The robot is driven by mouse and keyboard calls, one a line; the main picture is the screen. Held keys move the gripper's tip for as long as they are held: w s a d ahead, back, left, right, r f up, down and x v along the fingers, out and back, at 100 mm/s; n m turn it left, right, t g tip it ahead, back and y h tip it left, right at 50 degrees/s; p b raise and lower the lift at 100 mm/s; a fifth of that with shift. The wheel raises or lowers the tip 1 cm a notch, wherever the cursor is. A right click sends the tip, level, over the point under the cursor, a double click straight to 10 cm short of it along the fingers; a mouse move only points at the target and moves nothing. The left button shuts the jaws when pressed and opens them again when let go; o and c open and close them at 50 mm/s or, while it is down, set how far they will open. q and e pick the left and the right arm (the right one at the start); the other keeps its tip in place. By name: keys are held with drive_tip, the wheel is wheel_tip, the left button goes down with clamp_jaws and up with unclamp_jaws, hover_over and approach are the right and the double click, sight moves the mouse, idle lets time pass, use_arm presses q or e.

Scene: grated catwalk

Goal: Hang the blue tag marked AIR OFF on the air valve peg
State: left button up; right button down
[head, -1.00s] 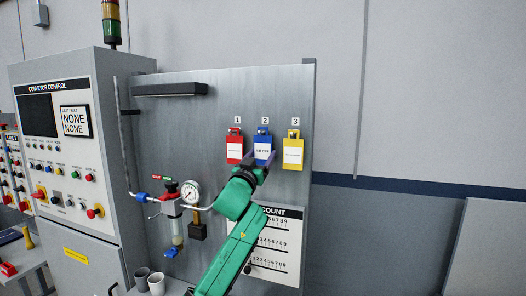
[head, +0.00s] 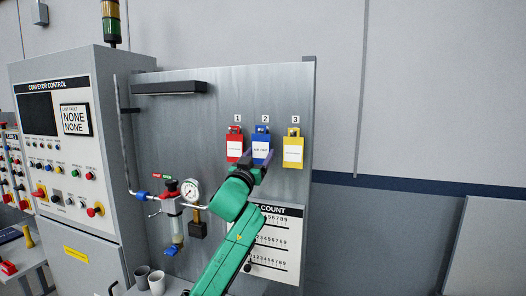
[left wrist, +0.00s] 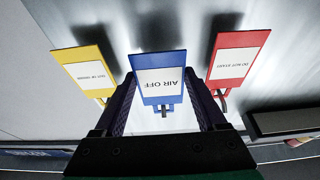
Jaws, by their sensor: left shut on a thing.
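The blue tag (head: 261,148) is in front of the grey panel, under number 2. In the left wrist view the blue tag (left wrist: 160,62) shows upside down, its white label reading AIR OFF. My left gripper (head: 259,166) is shut on its side edges, one finger on each side. My right gripper is not in view.
A red tag (head: 235,147) hangs close on the left and a yellow tag (head: 293,150) on the right. A dark bar (head: 170,88) sticks out at the panel's upper left. A padlock-like block (head: 197,229) hangs below the gauge. Two cups (head: 157,283) stand below.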

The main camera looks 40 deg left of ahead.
use_arm(q)
drive_tip(key=shift+s+d+r, duration=0.2)
drive_tip(key=shift+s+r, duration=0.05)
drive_tip(key=shift+s, duration=0.25)
drive_tip(key=shift+s+d+r, duration=0.15)
drive_tip(key=shift+s+r, duration=0.1)
drive_tip(key=shift+s, duration=0.2)
drive_tip(key=shift+s+d+b, duration=0.15)
drive_tip(key=shift+s+d, duration=0.1)
drive_tip(key=shift+s, duration=0.45)
drive_tip(key=shift+s+d+b, duration=0.2)
drive_tip(key=shift+s+d, duration=0.05)
drive_tip(key=shift+s, duration=0.5)
drive_tip(key=shift+s+d+b, duration=0.15)
drive_tip(key=shift+s+d, duration=0.1)
drive_tip(key=shift+s, duration=0.45)
